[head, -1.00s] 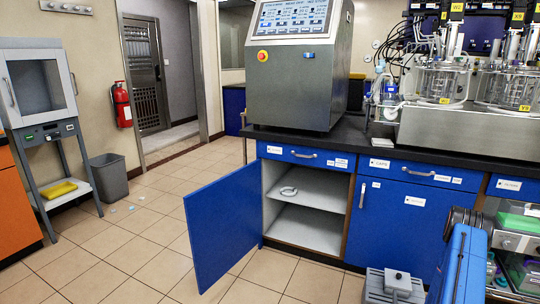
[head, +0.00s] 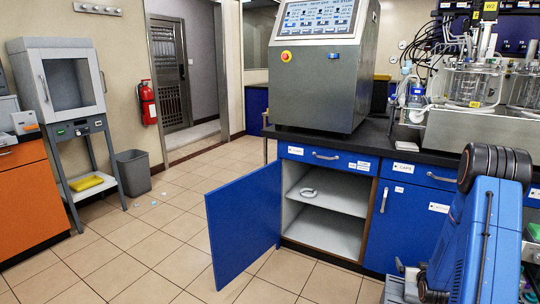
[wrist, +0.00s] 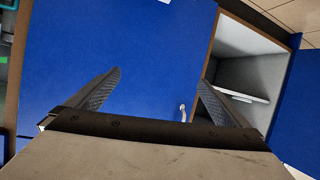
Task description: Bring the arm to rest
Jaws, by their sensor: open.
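My gripper (wrist: 160,95) shows in the wrist view with its two dark fingers spread apart and nothing between them. It faces the blue front of a closed cabinet door (wrist: 120,50), and a small pale handle (wrist: 183,112) shows near the right finger. I cannot tell how far the fingers are from the door. In the head view my blue arm rises at the lower right, bent, and the gripper itself is hidden there.
An open blue door (head: 243,222) juts into the aisle from an open cabinet (head: 325,205) holding a pale ring-shaped object (head: 309,192). The black counter (head: 400,142) carries a large grey machine (head: 318,85) and glass vessels (head: 472,85).

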